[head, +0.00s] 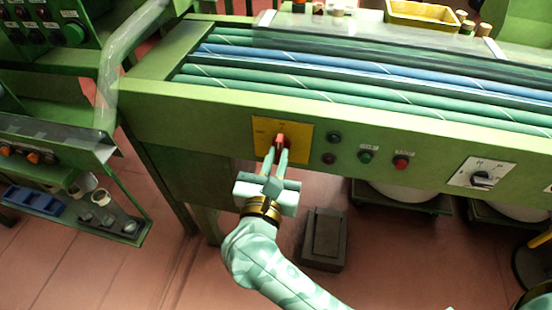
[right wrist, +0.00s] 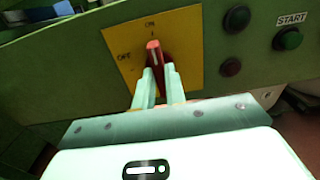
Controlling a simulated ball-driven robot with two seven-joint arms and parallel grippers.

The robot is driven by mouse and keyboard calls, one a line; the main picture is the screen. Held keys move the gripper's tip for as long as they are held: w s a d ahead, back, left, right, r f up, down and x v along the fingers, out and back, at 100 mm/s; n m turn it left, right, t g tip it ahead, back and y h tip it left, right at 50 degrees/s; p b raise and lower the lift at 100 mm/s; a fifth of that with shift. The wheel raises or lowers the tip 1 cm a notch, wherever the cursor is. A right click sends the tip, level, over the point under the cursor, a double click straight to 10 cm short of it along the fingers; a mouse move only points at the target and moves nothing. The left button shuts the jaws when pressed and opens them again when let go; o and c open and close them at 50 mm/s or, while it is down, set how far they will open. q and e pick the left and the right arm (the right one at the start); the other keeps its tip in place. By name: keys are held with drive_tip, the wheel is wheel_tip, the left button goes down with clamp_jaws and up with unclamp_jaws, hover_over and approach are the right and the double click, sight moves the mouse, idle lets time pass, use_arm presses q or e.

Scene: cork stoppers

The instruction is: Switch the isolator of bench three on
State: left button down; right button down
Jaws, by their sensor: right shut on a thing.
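The isolator is a red handle (head: 281,138) on a yellow plate (head: 262,129) on the green front panel of the bench. In the right wrist view the red handle (right wrist: 153,48) stands roughly upright on its yellow plate (right wrist: 186,38), its top towards the ON mark; OFF is marked at the left. My right gripper (head: 279,155) comes from below, and its two fingers (right wrist: 160,80) are shut on the lower part of the handle, partly hiding it. My left gripper is not in view.
Right of the plate are dark buttons (head: 334,137), a green START button (head: 366,157), a red button (head: 401,163) and a rotary knob (head: 481,178). A dark pedal-like box (head: 324,236) stands on the floor below. Another green bench (head: 60,150) is at the left.

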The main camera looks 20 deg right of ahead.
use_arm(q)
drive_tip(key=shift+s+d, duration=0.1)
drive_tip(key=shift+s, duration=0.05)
use_arm(e)
drive_tip(key=shift+f, duration=0.15)
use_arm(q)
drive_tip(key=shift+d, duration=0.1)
use_arm(e)
drive_tip(key=c, duration=1.4)
unclamp_jaws()
drive_tip(key=shift+c, duration=0.2)
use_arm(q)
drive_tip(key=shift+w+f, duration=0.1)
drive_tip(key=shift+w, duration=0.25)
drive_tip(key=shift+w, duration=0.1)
